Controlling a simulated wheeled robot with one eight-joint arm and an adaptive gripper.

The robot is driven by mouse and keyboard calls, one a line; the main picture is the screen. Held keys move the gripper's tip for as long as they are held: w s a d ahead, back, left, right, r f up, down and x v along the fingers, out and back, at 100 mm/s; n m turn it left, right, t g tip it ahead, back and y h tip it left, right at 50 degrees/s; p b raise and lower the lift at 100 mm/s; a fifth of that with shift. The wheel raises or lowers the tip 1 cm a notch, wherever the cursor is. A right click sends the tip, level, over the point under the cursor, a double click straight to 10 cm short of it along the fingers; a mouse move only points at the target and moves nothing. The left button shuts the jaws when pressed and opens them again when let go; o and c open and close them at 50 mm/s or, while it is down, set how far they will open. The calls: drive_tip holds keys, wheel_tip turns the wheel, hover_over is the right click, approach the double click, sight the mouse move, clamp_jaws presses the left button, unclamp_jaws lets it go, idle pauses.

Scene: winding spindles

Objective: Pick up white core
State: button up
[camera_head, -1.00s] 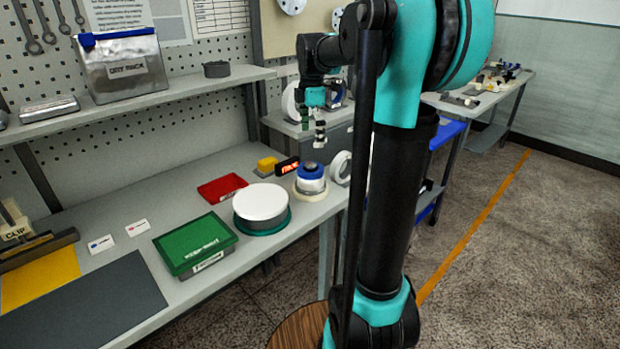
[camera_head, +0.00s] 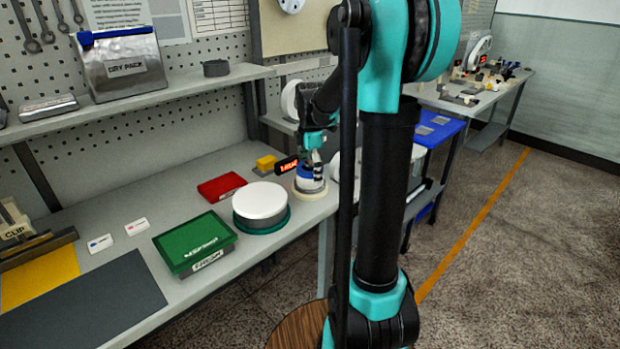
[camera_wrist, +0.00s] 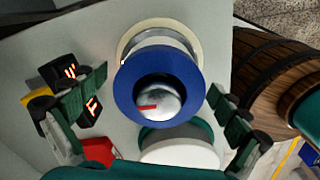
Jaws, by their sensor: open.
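A stack stands near the bench's right end in the head view. It has a blue ring (camera_wrist: 127,85) around a silver knob (camera_wrist: 158,104) with a red mark, a pale, metallic section below, and a cream-white ring (camera_head: 308,192) at its base. The cream ring (camera_wrist: 135,31) also shows in the wrist view. I cannot tell which piece is the white core. My gripper (camera_head: 316,156) points down over this stack. In the wrist view, my open fingers (camera_wrist: 157,92) stand apart on either side of the blue ring, with nothing held.
A white-topped round drum (camera_head: 260,200) on a green base stands close left of the stack. A red tray (camera_head: 222,187), a green box (camera_head: 195,243), a yellow block (camera_head: 266,163) and a lit display (camera_head: 287,164) are near. A wooden barrel (camera_wrist: 262,85) stands beyond the bench edge.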

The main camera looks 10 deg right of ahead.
drive_tip(key=shift+f, duration=0.1)
drive_tip(key=c, duration=1.4)
drive_tip(key=shift+o, duration=0.2)
